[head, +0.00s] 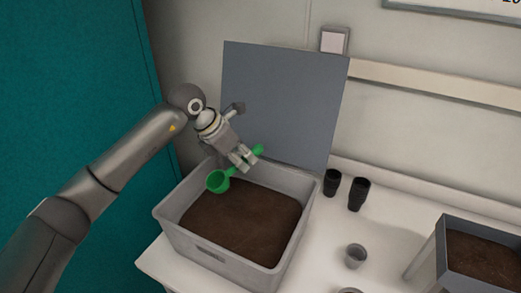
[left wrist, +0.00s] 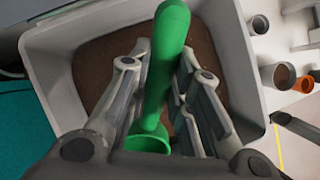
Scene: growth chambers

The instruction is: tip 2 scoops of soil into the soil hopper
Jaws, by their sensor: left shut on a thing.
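My left gripper (head: 243,161) is shut on the handle of a green scoop (head: 218,182). It holds the scoop above the left part of a grey bin (head: 166,226) of dark brown soil (head: 243,222). In the left wrist view the green handle (left wrist: 166,62) runs between the fingers, and the cup (left wrist: 148,143) is partly hidden by the gripper. Whether the cup holds soil cannot be told. A grey, open-topped box on legs, seemingly the soil hopper (head: 437,262), stands at the right edge with soil inside. My right gripper is not in view.
A grey panel (head: 285,105) stands upright behind the bin. Two black pots (head: 357,194) and a grey cup (head: 355,256) stand on the white bench (head: 390,215) between bin and hopper. A teal wall (head: 70,100) is on the left.

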